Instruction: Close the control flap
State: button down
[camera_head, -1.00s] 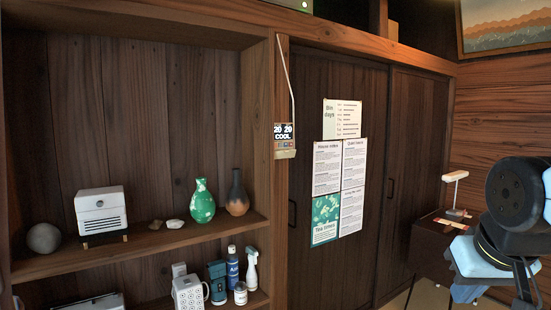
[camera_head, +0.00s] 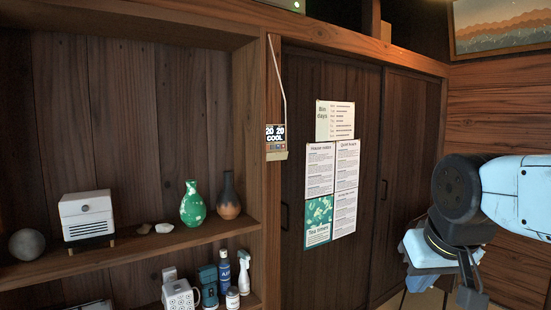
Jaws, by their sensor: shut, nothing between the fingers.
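A small control unit (camera_head: 276,136) with a dark display reading "20 20 COOL" is on the wooden post, with a pale cord running up from it. A cream flap (camera_head: 277,156) sticks out at its lower edge and looks hinged open, with small coloured buttons showing above it. My gripper (camera_head: 472,296) is at the lower right, pointing down, dark and partly cut off by the frame's bottom edge. It is shut and empty, well to the right of and lower than the unit.
Left shelves hold a white box heater (camera_head: 87,215), a grey ball (camera_head: 27,245), a green vase (camera_head: 193,205), a dark vase (camera_head: 229,196) and several bottles below. Dark sliding doors (camera_head: 350,270) with posted papers (camera_head: 332,170) stand behind. Space before the post looks clear.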

aim_at(270, 157)
jog(key=i, duration=0.85)
jog(key=z, duration=0.05)
